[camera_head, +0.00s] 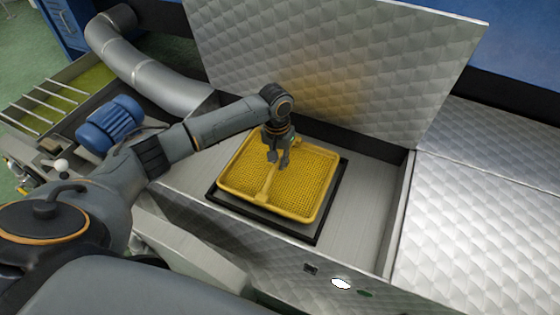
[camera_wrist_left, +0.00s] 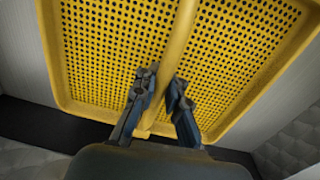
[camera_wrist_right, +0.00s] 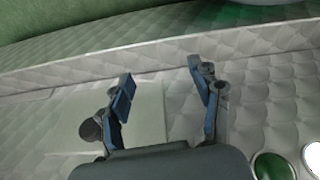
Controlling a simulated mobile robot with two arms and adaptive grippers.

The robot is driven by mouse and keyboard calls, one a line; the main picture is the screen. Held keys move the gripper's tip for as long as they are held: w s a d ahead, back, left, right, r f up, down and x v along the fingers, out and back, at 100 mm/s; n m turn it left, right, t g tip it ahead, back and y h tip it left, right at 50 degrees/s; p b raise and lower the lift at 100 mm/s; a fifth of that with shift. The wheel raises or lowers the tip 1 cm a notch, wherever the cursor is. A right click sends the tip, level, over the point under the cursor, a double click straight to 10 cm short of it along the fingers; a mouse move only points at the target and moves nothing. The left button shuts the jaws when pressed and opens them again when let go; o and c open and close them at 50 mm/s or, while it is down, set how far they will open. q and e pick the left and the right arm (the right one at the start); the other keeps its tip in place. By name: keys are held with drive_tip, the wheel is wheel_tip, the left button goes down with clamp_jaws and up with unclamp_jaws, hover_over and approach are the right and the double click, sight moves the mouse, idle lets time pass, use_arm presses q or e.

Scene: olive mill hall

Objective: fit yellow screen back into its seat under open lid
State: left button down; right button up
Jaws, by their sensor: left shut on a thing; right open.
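The yellow screen (camera_head: 316,180), a perforated tray with a raised rim and a central bar, is over the black-framed seat (camera_head: 262,222) inside the machine. The black frame shows along the screen's left, front and right sides; I cannot tell whether the screen touches it or hangs just above. My left gripper (camera_head: 277,163) is shut on the screen's bar (camera_wrist_left: 183,30), with one finger on each side of it in the left wrist view. The quilted metal lid (camera_head: 330,60) stands open behind. My right gripper (camera_wrist_right: 160,76) is open and empty, outside the head view.
A closed quilted metal cover (camera_head: 480,220) lies to the right of the opening. In the right wrist view, a green button (camera_wrist_right: 274,167) is near the right gripper. A blue motor (camera_head: 108,124) and a thick metal pipe (camera_head: 150,75) are at the left.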

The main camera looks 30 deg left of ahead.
sight(280, 173)
use_arm(q)
drive_tip(key=shift+f, duration=1.6)
idle(0.5)
drive_tip(key=c, duration=1.3)
unclamp_jaws()
drive_tip(key=shift+f, duration=0.1)
drive_tip(key=r, duration=1.2)
drive_tip(key=shift+a+r, duration=0.1)
drive_tip(key=shift+a, duration=0.2)
